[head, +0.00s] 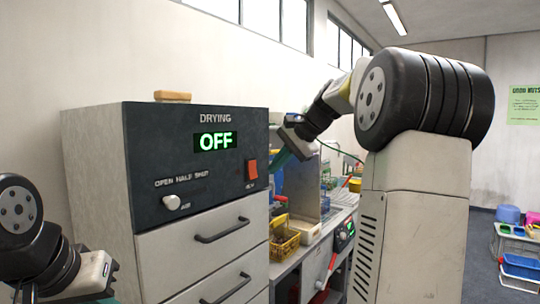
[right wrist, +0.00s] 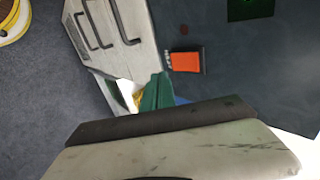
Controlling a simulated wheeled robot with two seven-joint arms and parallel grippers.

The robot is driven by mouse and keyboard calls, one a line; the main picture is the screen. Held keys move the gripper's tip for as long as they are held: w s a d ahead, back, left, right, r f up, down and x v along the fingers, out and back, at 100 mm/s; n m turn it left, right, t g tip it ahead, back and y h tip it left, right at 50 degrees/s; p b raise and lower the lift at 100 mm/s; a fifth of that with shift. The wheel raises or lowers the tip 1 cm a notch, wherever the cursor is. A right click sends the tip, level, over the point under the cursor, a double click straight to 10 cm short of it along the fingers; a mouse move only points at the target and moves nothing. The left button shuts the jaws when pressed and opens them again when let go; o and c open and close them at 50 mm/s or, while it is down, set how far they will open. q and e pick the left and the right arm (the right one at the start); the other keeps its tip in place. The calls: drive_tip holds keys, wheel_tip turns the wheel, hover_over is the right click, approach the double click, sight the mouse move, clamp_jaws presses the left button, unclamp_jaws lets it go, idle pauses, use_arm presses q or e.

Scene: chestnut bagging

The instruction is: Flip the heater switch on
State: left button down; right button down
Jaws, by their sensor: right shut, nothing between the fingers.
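The grey drying cabinet (head: 104,150) has a dark front panel whose display (head: 215,141) reads OFF in green. The orange-red heater switch (head: 251,170) is at the panel's right side, and it also shows in the right wrist view (right wrist: 186,60). My right gripper (head: 280,160) is just right of the panel's edge, with its green fingers (right wrist: 157,92) shut and empty. In the right wrist view the fingers appear beside the switch, with a gap between them. My left gripper (head: 92,275) is low at the left, its fingers mostly hidden.
A small knob (head: 172,202) sits on the panel's lower left, above drawers with dark handles (head: 222,230). A wooden block (head: 173,96) lies on top of the cabinet. A workbench with a yellow basket (head: 285,241) stands to the right. A blue crate (head: 522,266) is at far right.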

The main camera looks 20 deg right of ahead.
sight(254, 172)
drive_tip(key=shift+w+a+f, duration=0.35)
drive_tip(key=shift+w+a, duration=0.2)
drive_tip(key=shift+w, duration=0.15)
drive_tip(key=shift+w+a+f, duration=0.3)
drive_tip(key=shift+w+a, duration=0.3)
drive_tip(key=shift+w, duration=0.15)
drive_tip(key=shift+w+a+f, duration=0.35)
drive_tip(key=shift+w+a, duration=0.2)
drive_tip(key=shift+w, duration=0.15)
drive_tip(key=shift+w+a+f, duration=0.1)
drive_tip(key=shift+w, duration=0.05)
drive_tip(key=shift+r, duration=0.85)
